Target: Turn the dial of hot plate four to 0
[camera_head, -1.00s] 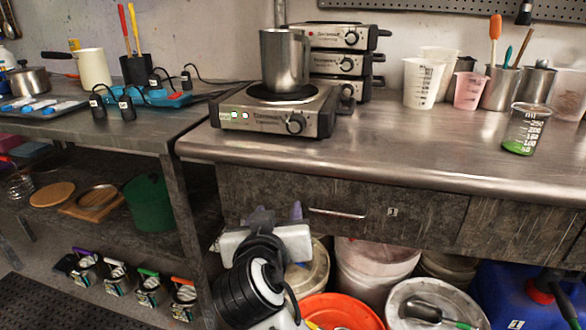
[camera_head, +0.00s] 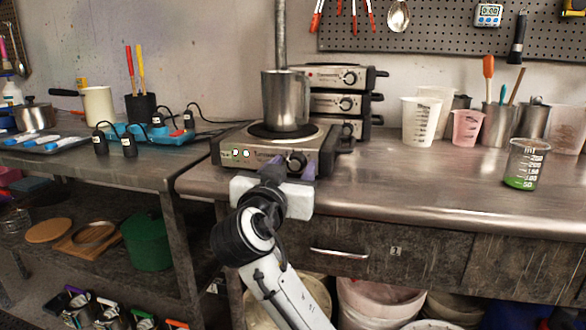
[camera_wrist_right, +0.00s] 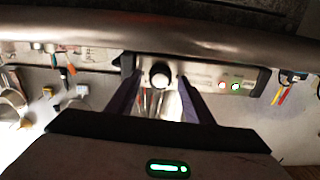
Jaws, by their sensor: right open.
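A hot plate (camera_head: 228,151) stands on the metal bench with a steel mug (camera_head: 286,100) on its top; I cannot read a number on it. Its dial (camera_head: 297,160) is on the front face, partly hidden by my gripper in the head view. The dial also shows in the right wrist view (camera_wrist_right: 160,74). My right gripper (camera_head: 294,168) is open in front of the hot plate. In the right wrist view its fingers (camera_wrist_right: 160,82) stand one on each side of the dial, with gaps visible. My left gripper is in neither view.
Several stacked hot plates (camera_head: 338,78) stand behind and right. A drawer handle (camera_head: 338,252) is below the bench edge.

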